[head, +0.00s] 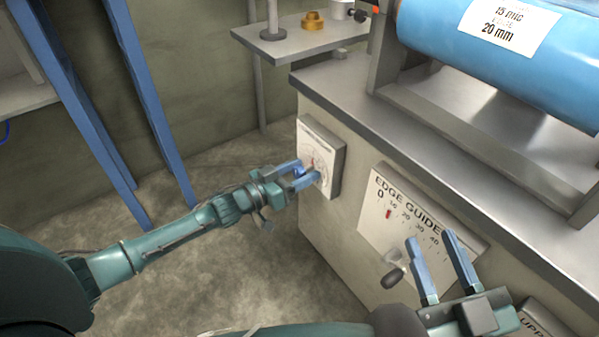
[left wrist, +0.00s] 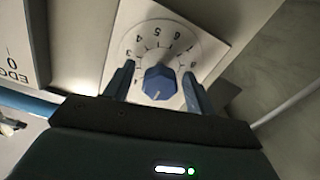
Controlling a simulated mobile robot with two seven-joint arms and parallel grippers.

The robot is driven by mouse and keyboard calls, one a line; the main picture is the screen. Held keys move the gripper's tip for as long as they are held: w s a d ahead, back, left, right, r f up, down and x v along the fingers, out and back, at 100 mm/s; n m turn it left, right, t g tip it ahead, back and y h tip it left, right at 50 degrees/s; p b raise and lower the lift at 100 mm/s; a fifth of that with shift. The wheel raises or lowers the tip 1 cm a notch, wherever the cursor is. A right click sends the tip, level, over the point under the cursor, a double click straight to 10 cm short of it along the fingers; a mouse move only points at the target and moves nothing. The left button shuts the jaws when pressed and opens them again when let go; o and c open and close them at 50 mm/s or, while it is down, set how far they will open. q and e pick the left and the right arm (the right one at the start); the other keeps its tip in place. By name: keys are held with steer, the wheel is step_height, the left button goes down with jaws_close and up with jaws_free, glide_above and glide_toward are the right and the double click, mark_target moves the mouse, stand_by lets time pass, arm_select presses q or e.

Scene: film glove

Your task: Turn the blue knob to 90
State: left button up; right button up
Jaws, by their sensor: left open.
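The blue knob (left wrist: 159,83) sits on a round white dial (left wrist: 185,40) with printed numbers, fixed to a square white panel. In the left wrist view the knob lies between the two blue fingers of my left gripper (left wrist: 158,90), with a gap on each side. In the head view the dial panel (head: 334,160) is on the side of the machine, and my left gripper (head: 307,174) reaches it and mostly hides the knob. My right gripper (head: 443,270) is open and empty, in front of the edge guide plate.
The edge guide plate (head: 372,225) has a scale and a dark handle (head: 393,277) below it. A blue film roll (head: 440,30) lies on top of the machine. A small shelf (head: 285,45) stands behind. Blue posts (head: 150,90) rise at the left, with free floor between.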

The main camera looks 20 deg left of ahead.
arm_select(q)
steer(key=shift+c, duration=0.2)
steer(key=c, duration=0.9)
steer(key=shift+m, duration=0.3)
